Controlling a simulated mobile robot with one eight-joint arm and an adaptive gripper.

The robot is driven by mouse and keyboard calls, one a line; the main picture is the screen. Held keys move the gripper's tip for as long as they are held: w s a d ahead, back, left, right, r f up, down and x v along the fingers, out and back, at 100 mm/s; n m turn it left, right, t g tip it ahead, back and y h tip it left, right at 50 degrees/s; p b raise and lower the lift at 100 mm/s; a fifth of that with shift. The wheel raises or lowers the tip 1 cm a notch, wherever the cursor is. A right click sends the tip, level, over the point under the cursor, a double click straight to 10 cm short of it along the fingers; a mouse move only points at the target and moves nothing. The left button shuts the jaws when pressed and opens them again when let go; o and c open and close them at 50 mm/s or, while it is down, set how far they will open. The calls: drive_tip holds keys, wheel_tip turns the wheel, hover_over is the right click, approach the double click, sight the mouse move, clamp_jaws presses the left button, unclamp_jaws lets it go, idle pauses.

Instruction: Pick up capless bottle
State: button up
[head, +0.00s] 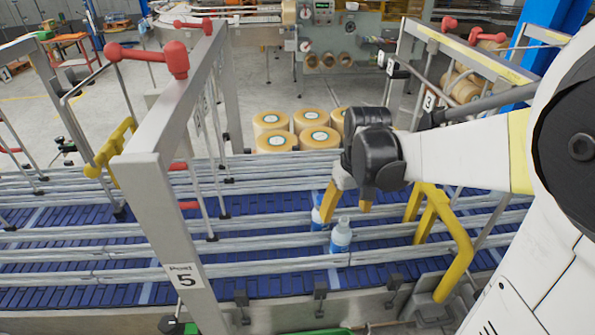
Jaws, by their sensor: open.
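A light blue bottle (341,236) stands upright on the blue conveyor (90,298), between the metal guide rails. A second blue bottle (317,215) stands just behind and left of it, partly hidden by a yellow fingertip. The bottles are too small to tell for certain which one is capless. My gripper (346,207) points down over the lane with its yellow fingers apart. One finger is beside the rear bottle and the other is to the right, behind the front bottle's top. I cannot tell whether a finger touches either bottle.
Long guide rails (90,255) run along the conveyor. A grey post marked 5 (165,215) rises at the left front. A yellow bracket (455,240) stands right of the gripper. Several tape rolls (277,141) sit behind the conveyor.

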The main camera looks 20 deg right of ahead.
sight(343, 222)
drive_tip(key=f, duration=0.4)
drive_tip(key=shift+s+a, duration=0.15)
drive_tip(key=shift+a, duration=0.05)
drive_tip(key=shift+w+d+f+p, duration=0.15)
drive_tip(key=shift+w+f, duration=0.1)
drive_tip(key=shift+f, duration=0.75)
drive_tip(key=shift+w+d+f+p, duration=0.1)
drive_tip(key=shift+w+d+f, duration=0.15)
drive_tip(key=shift+f, duration=0.8)
drive_tip(key=shift+w+d+f+p, duration=0.1)
drive_tip(key=shift+w+f, duration=0.15)
drive_tip(key=shift+f, duration=0.75)
drive_tip(key=shift+s, duration=0.1)
drive_tip(key=shift+c, duration=0.3)
drive_tip(key=c, duration=1.5)
